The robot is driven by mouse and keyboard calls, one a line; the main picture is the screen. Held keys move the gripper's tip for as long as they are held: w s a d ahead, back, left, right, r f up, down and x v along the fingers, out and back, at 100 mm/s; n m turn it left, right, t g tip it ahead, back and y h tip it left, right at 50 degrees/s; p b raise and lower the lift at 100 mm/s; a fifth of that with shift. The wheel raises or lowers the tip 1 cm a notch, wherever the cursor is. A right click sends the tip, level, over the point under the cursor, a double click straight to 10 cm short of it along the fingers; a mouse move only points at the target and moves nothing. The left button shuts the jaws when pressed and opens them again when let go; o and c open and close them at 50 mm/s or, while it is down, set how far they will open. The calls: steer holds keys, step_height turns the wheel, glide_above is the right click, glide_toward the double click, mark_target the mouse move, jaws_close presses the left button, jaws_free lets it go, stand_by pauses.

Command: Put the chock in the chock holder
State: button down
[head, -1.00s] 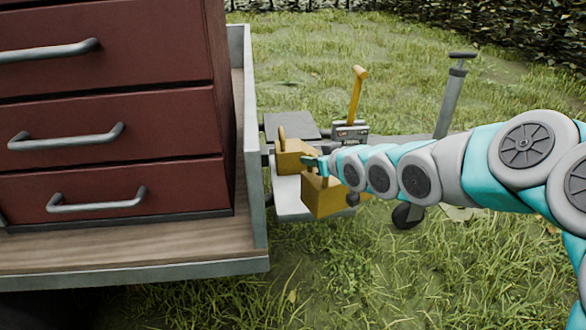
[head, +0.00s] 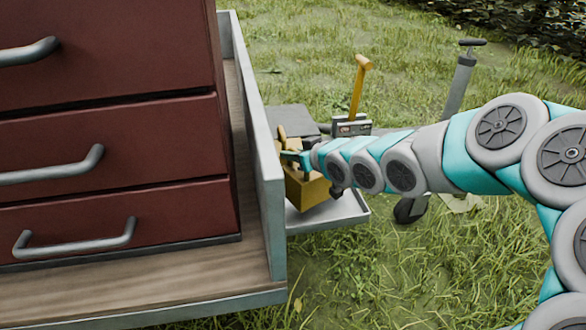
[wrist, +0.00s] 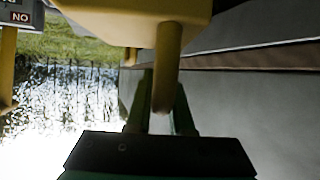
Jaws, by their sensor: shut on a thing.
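The yellow chock (head: 307,192) shows in the head view at the side of the trailer, partly hidden by my arm. My gripper (head: 297,157) is at its upper part. In the wrist view the chock (wrist: 135,18) fills the top, and its rounded handle (wrist: 165,70) lies between the fingers of my gripper (wrist: 160,112), which is shut on it. A second yellow part (head: 287,148) with an upright piece stands just behind; I cannot tell if it is separate. A light grey tray (head: 345,212) lies below the chock; contact between them is unclear.
The trailer's grey side wall (head: 262,150) stands close left of my gripper, with a red drawer cabinet (head: 110,130) on its bed. A yellow lever (head: 358,90) and a grey jack post (head: 460,85) rise behind my arm. Grass lies in front.

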mark_target(292, 166)
step_height(292, 166, down, 4)
steer(key=shift+f, duration=0.15)
stand_by(0.3)
steer(key=c, duration=0.8)
jaws_free()
steer(key=v, duration=1.2)
steer(key=shift+d+f, duration=0.1)
steer(key=shift+d, duration=0.05)
